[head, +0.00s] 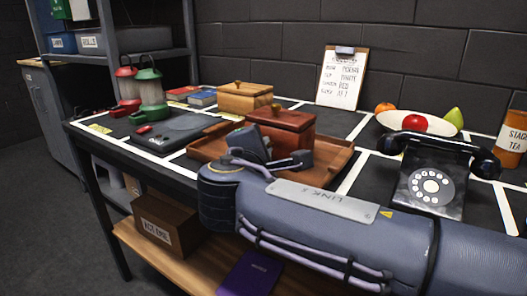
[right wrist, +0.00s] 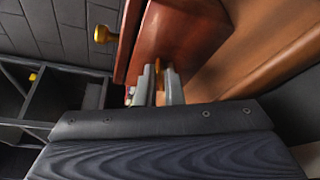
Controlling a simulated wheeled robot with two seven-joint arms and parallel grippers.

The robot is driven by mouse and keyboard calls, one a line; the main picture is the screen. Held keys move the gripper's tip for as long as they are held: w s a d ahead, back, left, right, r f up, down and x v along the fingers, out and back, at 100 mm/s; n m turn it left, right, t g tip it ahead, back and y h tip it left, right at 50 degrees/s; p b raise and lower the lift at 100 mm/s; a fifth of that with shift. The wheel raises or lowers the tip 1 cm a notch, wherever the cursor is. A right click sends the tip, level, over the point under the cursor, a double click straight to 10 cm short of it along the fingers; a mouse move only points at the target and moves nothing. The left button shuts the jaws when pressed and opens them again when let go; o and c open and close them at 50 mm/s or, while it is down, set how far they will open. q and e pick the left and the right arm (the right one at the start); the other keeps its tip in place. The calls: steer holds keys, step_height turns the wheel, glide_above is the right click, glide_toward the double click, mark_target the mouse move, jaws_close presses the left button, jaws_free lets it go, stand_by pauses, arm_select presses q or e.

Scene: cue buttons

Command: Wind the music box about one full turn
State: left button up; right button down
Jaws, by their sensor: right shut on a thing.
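A reddish-brown wooden box with a small knob on its lid, which looks like the music box (head: 285,122), stands on a wooden tray (head: 338,163). In the right wrist view the box (right wrist: 185,35) fills the upper middle, with its brass lid knob (right wrist: 101,34) at the left. My right gripper (right wrist: 161,82) is at the side of the box, its two fingers shut around a small brass piece, apparently the winding key (right wrist: 158,66). Most of the key is hidden between the fingers. In the head view my right arm covers the front of the tray. My left gripper is not in view.
A lighter wooden box (head: 244,98) stands behind and left of the reddish one. Red and green lanterns (head: 150,95) and a dark flat device (head: 172,133) are at the left. A black telephone (head: 433,175), a fruit bowl (head: 395,122) and a clipboard (head: 341,80) are to the right.

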steer(key=c, duration=1.6)
jaws_free()
steer(key=shift+c, duration=0.2)
steer(key=p+v, duration=0.2)
steer(key=v, duration=0.4)
steer(key=shift+s+a+r, duration=0.1)
steer(key=shift+s+a, duration=0.05)
steer(key=shift+s, duration=0.2)
steer(key=shift+s+a, duration=0.1)
steer(key=shift+s, duration=0.45)
steer(key=shift+o, duration=0.2)
